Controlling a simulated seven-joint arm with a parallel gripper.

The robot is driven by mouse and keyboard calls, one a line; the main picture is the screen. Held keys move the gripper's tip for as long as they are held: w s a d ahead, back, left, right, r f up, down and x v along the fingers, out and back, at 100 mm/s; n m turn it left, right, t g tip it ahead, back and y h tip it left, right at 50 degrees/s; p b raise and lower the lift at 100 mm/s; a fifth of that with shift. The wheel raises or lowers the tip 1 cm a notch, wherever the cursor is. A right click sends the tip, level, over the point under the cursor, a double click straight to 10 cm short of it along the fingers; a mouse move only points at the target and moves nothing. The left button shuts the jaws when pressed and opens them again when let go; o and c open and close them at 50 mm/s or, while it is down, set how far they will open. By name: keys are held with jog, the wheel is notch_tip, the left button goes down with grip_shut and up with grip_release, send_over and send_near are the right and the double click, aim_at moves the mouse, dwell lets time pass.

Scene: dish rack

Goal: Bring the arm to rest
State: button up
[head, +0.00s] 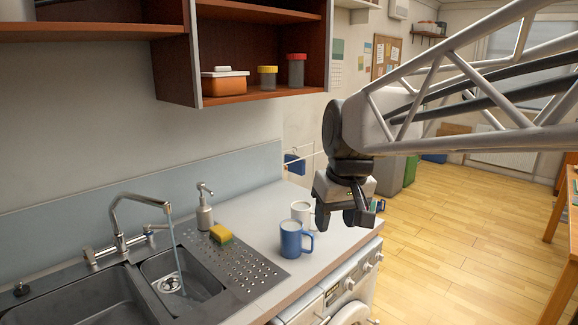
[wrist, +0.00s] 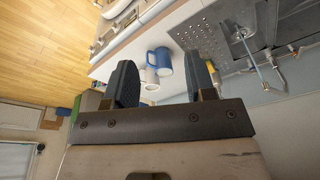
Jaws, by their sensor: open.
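My gripper (head: 340,215) hangs from my arm at the right of the head view, above the counter's right end. Its two dark fingers are apart with nothing between them in the grip. In the wrist view my gripper (wrist: 165,80) also shows open, with the counter beyond its fingers. A blue mug (head: 291,240) stands upright on the counter to the left of the gripper, apart from it. A white mug (head: 301,211) stands just behind the blue one. Both mugs show in the wrist view, the blue mug (wrist: 163,61) and the white mug (wrist: 151,76).
A sink (head: 80,300) with a running tap (head: 135,215) is at the left. A soap dispenser (head: 205,210) and a sponge (head: 221,234) stand by the drainboard (head: 240,262). An open shelf (head: 262,95) hangs above. Open wooden floor (head: 450,225) lies to the right.

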jog(key=s+d+f+m, duration=0.1)
jog(key=s+d+f, duration=0.2)
jog(key=s, duration=0.3)
jog(key=s+d+f+m, duration=0.1)
jog(key=s+d+f, duration=0.2)
jog(key=s, duration=0.3)
jog(key=s+d+f+m+h, duration=0.1)
jog(key=s+d+f, duration=0.2)
jog(key=s+f, duration=0.2)
jog(key=shift+s+d+f+m+t, duration=0.2)
jog(key=shift+s+d+m+t, duration=0.15)
jog(key=shift+s+m, duration=0.1)
